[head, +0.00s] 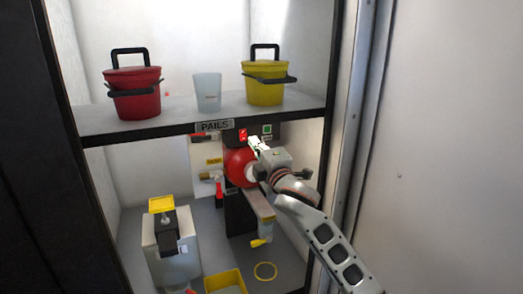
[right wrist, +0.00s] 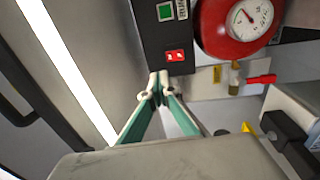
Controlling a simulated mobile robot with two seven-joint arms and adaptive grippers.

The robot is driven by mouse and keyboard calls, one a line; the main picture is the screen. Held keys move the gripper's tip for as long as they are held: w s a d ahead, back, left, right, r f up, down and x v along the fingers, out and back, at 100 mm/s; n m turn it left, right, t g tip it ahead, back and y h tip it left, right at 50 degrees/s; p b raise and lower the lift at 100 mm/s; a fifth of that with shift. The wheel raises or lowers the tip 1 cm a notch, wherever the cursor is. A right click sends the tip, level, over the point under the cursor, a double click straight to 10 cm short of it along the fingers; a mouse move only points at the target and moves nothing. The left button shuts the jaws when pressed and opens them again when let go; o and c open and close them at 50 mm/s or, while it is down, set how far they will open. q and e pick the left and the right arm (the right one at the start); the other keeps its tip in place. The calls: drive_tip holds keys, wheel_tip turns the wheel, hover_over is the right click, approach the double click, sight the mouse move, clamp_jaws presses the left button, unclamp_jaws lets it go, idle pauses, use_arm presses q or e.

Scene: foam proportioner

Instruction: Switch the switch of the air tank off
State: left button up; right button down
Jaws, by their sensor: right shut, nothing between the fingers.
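The red rocker switch (head: 242,134) sits on a dark panel above the red air tank (head: 238,168), under the shelf. In the right wrist view the red switch (right wrist: 175,56) is on the black panel (right wrist: 150,32), near a green square (right wrist: 165,11). The tank (right wrist: 210,30) carries a round white gauge (right wrist: 251,18). My right gripper (head: 254,142) is shut and empty, with its tips close to the switch. In the right wrist view the fingertips (right wrist: 160,78) are just below and left of the switch; I cannot tell whether they touch the panel. My left gripper is not in view.
The shelf (head: 110,121) above holds a red pail (head: 133,92), a clear cup (head: 207,92) and a yellow pail (head: 264,88). Below stand a grey container with a yellow top (head: 162,204) and a yellow bin (head: 226,280). A red valve handle (right wrist: 262,79) is beside the tank.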

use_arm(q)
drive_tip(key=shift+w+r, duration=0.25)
use_arm(e)
drive_tip(key=s, duration=0.1)
drive_tip(key=s+d, duration=0.1)
drive_tip(key=s, duration=0.2)
drive_tip(key=shift+s+d+r, duration=0.25)
drive_tip(key=shift+s+r, duration=0.15)
drive_tip(key=s+d+f+m+g+h, duration=0.1)
drive_tip(key=s+d+f+m, duration=0.25)
drive_tip(key=f, duration=0.65)
drive_tip(key=s+d+f+m+g, duration=0.15)
drive_tip(key=s+f, duration=0.25)
drive_tip(key=f, duration=0.6)
drive_tip(key=s+d+f+m+g+h, duration=0.1)
drive_tip(key=s+d+f+m, duration=0.25)
drive_tip(key=f, duration=0.75)
drive_tip(key=s+d+f+m+g, duration=0.1)
drive_tip(key=s+d+f+m, duration=0.2)
drive_tip(key=s+f, duration=0.4)
drive_tip(key=s+d+f+m+g+h, duration=0.1)
drive_tip(key=s+d+f+m+g, duration=0.1)
drive_tip(key=s+f, duration=0.5)
drive_tip(key=s+d+f+m+g, duration=0.1)
drive_tip(key=s+d+f+m, duration=0.3)
drive_tip(key=s, duration=1)
wheel_tip(320, 180, down, 3)
drive_tip(key=shift+f+h, duration=0.1)
drive_tip(key=shift+h, duration=0.3)
